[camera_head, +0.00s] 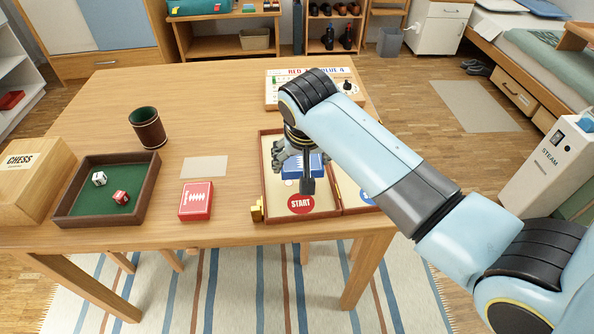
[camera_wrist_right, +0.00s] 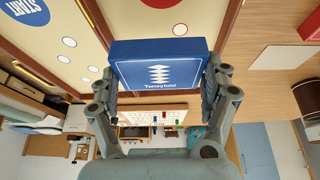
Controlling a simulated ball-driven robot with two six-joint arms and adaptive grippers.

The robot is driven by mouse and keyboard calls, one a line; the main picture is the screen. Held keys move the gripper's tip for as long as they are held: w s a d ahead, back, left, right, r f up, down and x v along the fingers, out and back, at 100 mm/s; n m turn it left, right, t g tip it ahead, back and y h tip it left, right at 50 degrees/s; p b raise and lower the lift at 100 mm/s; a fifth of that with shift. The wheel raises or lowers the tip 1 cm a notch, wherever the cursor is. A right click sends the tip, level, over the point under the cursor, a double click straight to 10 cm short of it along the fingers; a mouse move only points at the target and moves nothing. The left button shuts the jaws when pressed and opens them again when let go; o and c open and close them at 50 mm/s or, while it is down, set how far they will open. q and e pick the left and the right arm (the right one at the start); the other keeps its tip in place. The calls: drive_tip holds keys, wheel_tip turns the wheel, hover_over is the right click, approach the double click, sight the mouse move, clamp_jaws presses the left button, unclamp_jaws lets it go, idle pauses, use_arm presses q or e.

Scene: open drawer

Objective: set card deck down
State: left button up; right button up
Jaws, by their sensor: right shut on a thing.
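A blue card deck (camera_head: 316,164) with a white zigzag emblem is in my right gripper (camera_head: 300,167), over the game board (camera_head: 285,198). In the right wrist view the blue deck (camera_wrist_right: 160,65) sits between the two fingers of my right gripper (camera_wrist_right: 160,85), one on each side. The gap between deck and board is hard to judge. A second, red card deck (camera_head: 196,201) lies on the table left of the board. A blank pale rectangle (camera_head: 205,167) lies on the table behind the red deck. My left gripper is not in view.
A brown-rimmed dice tray (camera_head: 148,184) holds a white die and a red die. A dark dice cup (camera_head: 147,128) stands behind it, and a chess box (camera_head: 32,180) is at the far left. A scoreboard (camera_head: 278,88) stands behind the game board. The table's middle is clear.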

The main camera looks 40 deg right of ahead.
sight(297, 181)
drive_tip(key=shift+w+a+f, duration=0.1)
drive_tip(key=shift+w+f, duration=0.4)
drive_tip(key=shift+w, duration=0.3)
wheel_tip(297, 181, down, 4)
drive_tip(key=shift+r+b, duration=0.25)
drive_tip(key=shift+b, duration=0.05)
drive_tip(key=shift+f, duration=0.25)
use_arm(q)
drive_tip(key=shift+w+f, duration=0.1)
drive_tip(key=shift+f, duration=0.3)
use_arm(e)
drive_tip(key=shift+f, duration=0.1)
drive_tip(key=o, duration=1.1)
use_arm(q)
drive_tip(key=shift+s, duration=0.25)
